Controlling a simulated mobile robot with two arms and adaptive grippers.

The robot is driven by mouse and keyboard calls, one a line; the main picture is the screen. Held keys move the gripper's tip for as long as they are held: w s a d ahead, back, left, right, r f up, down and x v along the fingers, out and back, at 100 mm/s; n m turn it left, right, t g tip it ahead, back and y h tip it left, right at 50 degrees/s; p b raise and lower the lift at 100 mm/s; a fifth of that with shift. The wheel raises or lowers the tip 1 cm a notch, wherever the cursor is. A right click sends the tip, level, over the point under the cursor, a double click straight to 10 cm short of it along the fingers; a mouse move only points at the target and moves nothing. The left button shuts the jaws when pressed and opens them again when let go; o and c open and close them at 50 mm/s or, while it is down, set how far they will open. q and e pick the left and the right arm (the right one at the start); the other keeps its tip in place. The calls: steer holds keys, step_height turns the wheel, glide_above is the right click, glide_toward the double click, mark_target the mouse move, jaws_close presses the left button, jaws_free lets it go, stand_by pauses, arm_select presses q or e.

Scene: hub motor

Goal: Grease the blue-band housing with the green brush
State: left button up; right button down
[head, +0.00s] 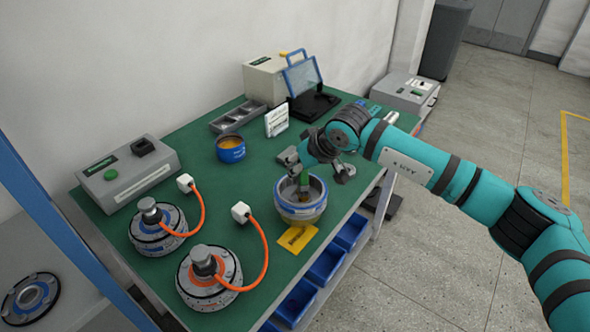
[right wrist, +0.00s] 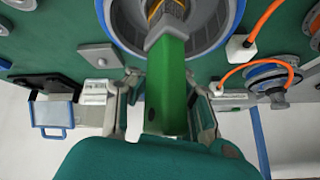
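The blue-band housing (head: 301,209) is a grey metal bowl with a blue band, standing on the green table in the head view; its rim also shows in the right wrist view (right wrist: 232,25). My right gripper (head: 303,178) is over it, shut on the green brush (right wrist: 168,85). The brush points down, with its bristle end inside the housing's opening. I cannot tell whether the bristles touch the inner wall. A blue tin (head: 231,148) with yellowish content stands farther back on the table. My left gripper is not in view.
Two motor units (head: 208,276) (head: 157,225) with orange cables stand at the left front. A yellow card (head: 297,238) lies before the housing. A grey button box (head: 128,172), a tray (head: 238,116) and a white sign (head: 276,120) stand behind. Blue bins (head: 327,264) hang below the front edge.

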steer(key=shift+a+f+m+t+h+b, duration=0.1)
steer(key=shift+m+t+h+b, duration=0.35)
steer(key=shift+m+b, duration=0.45)
steer(key=shift+f+m+t+h+b, duration=0.1)
steer(key=shift+m+t+h+b, duration=0.35)
steer(key=shift+m, duration=0.65)
steer(key=shift+r+m+h+b, duration=0.1)
steer(key=shift+m+h+b, duration=0.6)
steer(key=shift+m+b, duration=0.15)
steer(key=shift+m, duration=0.25)
